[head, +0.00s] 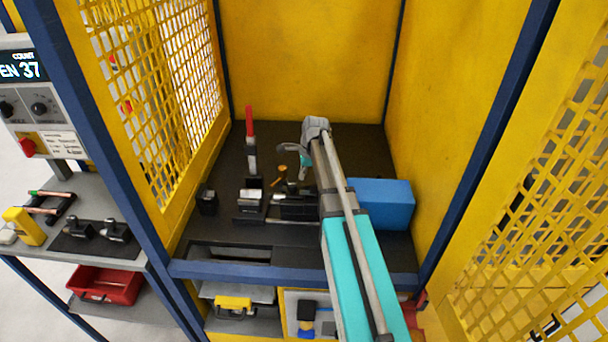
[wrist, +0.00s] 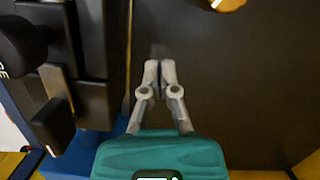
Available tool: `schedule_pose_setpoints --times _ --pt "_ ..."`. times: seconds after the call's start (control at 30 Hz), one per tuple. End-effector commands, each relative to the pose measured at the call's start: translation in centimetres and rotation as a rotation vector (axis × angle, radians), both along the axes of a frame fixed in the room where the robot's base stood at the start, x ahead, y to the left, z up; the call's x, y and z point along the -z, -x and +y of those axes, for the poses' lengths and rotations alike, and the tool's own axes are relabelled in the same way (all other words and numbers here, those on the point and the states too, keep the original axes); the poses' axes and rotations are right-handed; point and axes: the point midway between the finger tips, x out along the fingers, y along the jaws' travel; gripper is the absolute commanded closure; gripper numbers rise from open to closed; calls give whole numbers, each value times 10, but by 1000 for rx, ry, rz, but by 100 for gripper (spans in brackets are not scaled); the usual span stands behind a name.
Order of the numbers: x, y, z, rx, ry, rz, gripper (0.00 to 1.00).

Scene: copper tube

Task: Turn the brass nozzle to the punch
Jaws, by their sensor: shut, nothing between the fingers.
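The brass-coloured nozzle (head: 282,171) shows as a small orange-brown piece near the middle of the dark bench inside the yellow enclosure. In the wrist view, part of a brass-coloured piece (wrist: 229,4) is cut off by the top edge, ahead and to the right of my fingertips. My gripper (wrist: 159,66) is shut and empty, its two grey tips together and apart from that piece. In the head view my gripper (head: 302,176) hangs just right of the nozzle, partly hidden by my arm. I cannot tell which part is the punch.
Black fixture blocks (wrist: 98,40) stand close on the left in the wrist view. A blue box (head: 385,203) is right of my arm. A red-handled clamp (head: 250,135) stands left of the nozzle, behind a block with a silver top (head: 250,196). The back of the bench is mostly clear.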

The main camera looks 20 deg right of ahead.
Motion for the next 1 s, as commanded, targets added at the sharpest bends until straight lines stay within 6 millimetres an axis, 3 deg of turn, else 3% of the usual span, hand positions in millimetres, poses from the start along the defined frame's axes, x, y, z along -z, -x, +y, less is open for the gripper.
schedule_pose_setpoints --times 0.17,0.5,1.0 --pt "18 -1 3 0 0 0 100" --pt "20 -10 36 0 0 -1 100" --pt "21 -11 41 2 0 0 100"
